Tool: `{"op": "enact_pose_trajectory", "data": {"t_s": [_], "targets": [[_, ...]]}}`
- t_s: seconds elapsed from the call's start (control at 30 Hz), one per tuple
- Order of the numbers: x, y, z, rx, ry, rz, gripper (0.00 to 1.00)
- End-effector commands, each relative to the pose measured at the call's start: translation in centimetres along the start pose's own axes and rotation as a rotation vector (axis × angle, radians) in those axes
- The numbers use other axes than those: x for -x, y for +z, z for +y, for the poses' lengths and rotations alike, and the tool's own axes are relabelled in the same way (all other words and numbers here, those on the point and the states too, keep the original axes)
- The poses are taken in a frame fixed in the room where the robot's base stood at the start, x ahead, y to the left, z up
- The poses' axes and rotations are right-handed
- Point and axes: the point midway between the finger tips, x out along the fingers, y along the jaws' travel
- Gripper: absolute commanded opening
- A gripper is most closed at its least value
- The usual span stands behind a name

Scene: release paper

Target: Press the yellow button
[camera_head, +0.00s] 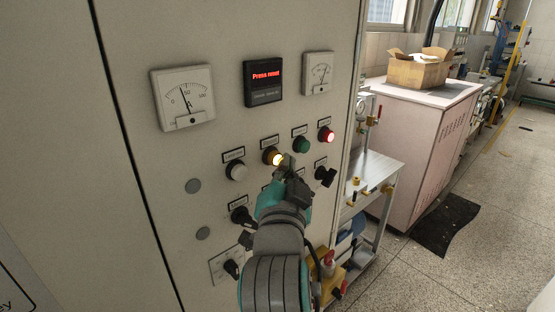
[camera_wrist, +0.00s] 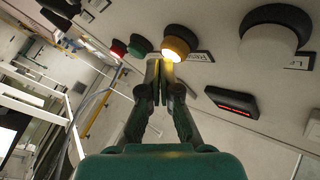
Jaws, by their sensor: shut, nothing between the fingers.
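The yellow button (camera_head: 272,156) is on the grey control panel (camera_head: 220,130), lit, between a white button (camera_head: 236,171) and a green button (camera_head: 301,144). My gripper (camera_head: 288,163) is shut and empty, with its tips just right of and slightly below the yellow button in the head view. In the wrist view the yellow button (camera_wrist: 179,43) glows right at the tips of the shut fingers (camera_wrist: 159,66). I cannot tell whether the tips touch it. Part of the panel's lower rows is hidden behind my gripper and arm.
A lit red button (camera_head: 326,135) is further right, and black knobs (camera_head: 325,176) sit lower on the panel. A small display (camera_head: 263,82) reads "Press reset", between two gauges. A side shelf (camera_head: 372,172) and a white cabinet (camera_head: 425,150) with a cardboard box (camera_head: 420,69) stand right.

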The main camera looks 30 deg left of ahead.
Motion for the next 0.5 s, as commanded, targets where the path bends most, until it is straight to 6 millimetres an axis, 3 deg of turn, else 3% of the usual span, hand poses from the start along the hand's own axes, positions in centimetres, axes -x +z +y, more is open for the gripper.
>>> {"op": "enact_pose_trajectory", "data": {"t_s": [0.5], "targets": [[-0.38, 0.3, -0.28, 0.0, 0.0, 0.0, 0.0]]}}
